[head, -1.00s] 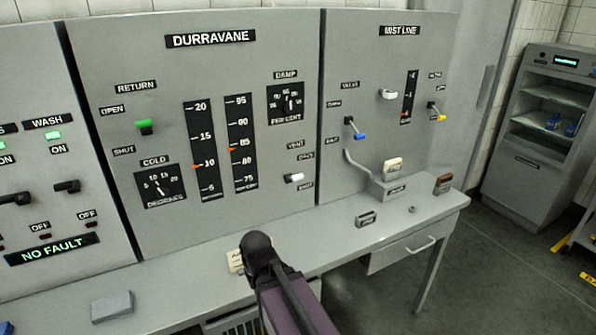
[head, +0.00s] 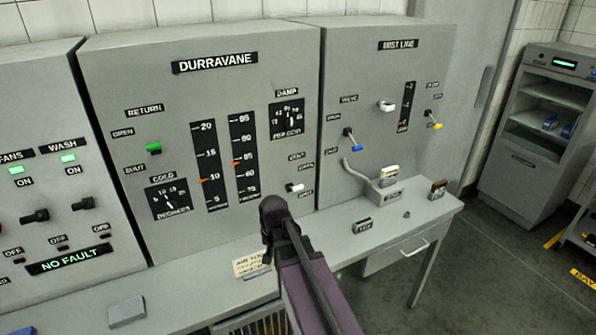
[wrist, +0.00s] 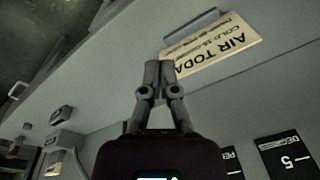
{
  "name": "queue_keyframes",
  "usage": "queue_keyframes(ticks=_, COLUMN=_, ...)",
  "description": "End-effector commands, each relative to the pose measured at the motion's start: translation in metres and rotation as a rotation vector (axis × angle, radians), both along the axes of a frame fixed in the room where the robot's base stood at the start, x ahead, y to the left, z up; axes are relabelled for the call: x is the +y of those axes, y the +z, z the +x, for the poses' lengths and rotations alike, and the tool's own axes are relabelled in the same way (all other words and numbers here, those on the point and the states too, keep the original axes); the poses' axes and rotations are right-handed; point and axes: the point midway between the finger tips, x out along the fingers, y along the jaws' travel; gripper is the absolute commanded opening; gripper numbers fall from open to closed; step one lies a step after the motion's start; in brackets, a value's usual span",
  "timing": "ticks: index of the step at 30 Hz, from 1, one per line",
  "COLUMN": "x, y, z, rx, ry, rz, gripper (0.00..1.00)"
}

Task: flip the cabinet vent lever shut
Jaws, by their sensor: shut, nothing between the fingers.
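The vent lever (head: 294,188) is a short lever with a white tip, low on the right of the grey DURRAVANE cabinet panel (head: 222,92). Its tip shows nearer the lower label than the upper one; its exact setting is hard to tell. My gripper (head: 272,207) is dark and shut with nothing in it. In the head view it shows just below and left of the lever, with a gap in the picture. In the wrist view the fingers (wrist: 159,70) are together over the grey desk, and the lever is not seen there.
The desk ledge (head: 225,270) runs below the panel, with a paper sign (head: 250,264) near my gripper, also in the wrist view (wrist: 215,42). A green return lever (head: 153,148) is at the panel's left. The mist line panel (head: 380,110) stands at right.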

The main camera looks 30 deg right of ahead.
Motion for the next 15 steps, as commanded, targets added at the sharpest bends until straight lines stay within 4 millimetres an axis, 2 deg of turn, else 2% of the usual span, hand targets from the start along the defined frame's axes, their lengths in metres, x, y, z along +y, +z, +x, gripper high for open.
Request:
queue_keyframes(ticks=1, x=-0.008, y=0.021, z=0.010, rx=-0.010, ry=-0.047, rz=0.007, gripper=0.00)
queue_keyframes(ticks=15, x=-0.074, y=0.116, z=0.070, rx=-0.088, ry=-0.480, rz=0.079, gripper=0.00)
